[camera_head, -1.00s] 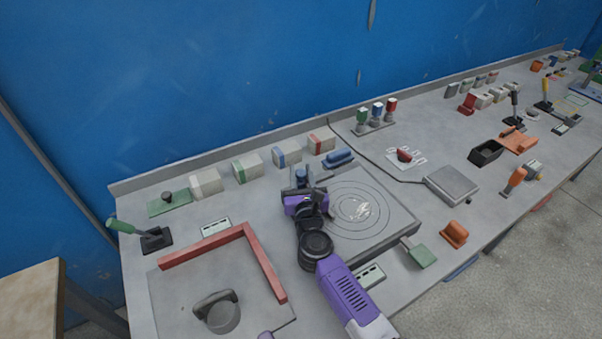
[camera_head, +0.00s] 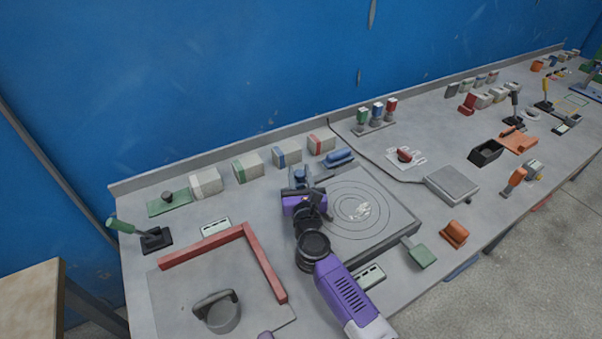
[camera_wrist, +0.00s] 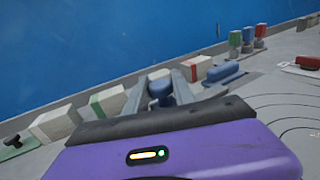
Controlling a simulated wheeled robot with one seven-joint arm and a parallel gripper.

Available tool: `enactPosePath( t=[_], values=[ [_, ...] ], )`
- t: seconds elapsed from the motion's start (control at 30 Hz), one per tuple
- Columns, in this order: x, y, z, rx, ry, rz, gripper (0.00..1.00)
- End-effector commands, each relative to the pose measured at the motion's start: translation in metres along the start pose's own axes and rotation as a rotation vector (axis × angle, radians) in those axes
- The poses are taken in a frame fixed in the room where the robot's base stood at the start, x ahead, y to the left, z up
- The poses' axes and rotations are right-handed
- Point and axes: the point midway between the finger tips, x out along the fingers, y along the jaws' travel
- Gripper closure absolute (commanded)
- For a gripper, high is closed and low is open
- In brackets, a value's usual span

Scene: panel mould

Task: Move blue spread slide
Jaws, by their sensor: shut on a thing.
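The blue slide knob (camera_head: 300,175) stands at the back left corner of the flat grey plate with ring markings (camera_head: 392,232). In the wrist view the blue knob (camera_wrist: 160,90) sits between my two grey fingers. My gripper (camera_wrist: 158,94) is shut on it. In the head view my purple gripper (camera_head: 301,186) reaches over the plate's left side and hides the knob's lower part and any track under it.
A blue-handled block (camera_head: 340,158) lies just right of the knob. White blocks with coloured stripes (camera_head: 287,157) line the back. A red L-shaped fence (camera_head: 265,262) stands left of my arm. A grey scale-like box (camera_head: 452,184) is farther right.

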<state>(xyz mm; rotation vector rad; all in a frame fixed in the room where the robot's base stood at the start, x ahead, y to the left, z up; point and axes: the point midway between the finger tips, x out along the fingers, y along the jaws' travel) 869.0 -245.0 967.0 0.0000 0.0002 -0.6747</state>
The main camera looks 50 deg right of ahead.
Motion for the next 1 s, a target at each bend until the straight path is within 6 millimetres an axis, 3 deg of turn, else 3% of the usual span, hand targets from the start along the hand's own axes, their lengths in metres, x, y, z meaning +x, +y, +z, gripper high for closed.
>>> enactPosePath(
  t=[0.2, 0.3, 0.63, 0.67, 0.73, 1.0],
  values=[
    [-0.017, 0.042, -0.001, 0.000, -0.001, 0.007, 1.00],
    [-0.022, 0.053, 0.000, 0.000, -0.001, 0.005, 1.00],
    [-0.024, 0.058, 0.000, 0.000, 0.000, 0.008, 1.00],
    [-0.024, 0.058, 0.000, 0.000, 0.000, 0.008, 0.64],
    [-0.024, 0.058, 0.000, 0.000, 0.000, 0.008, 0.50],
    [-0.023, 0.056, 0.000, 0.000, 0.000, 0.004, 0.50]
  ],
)
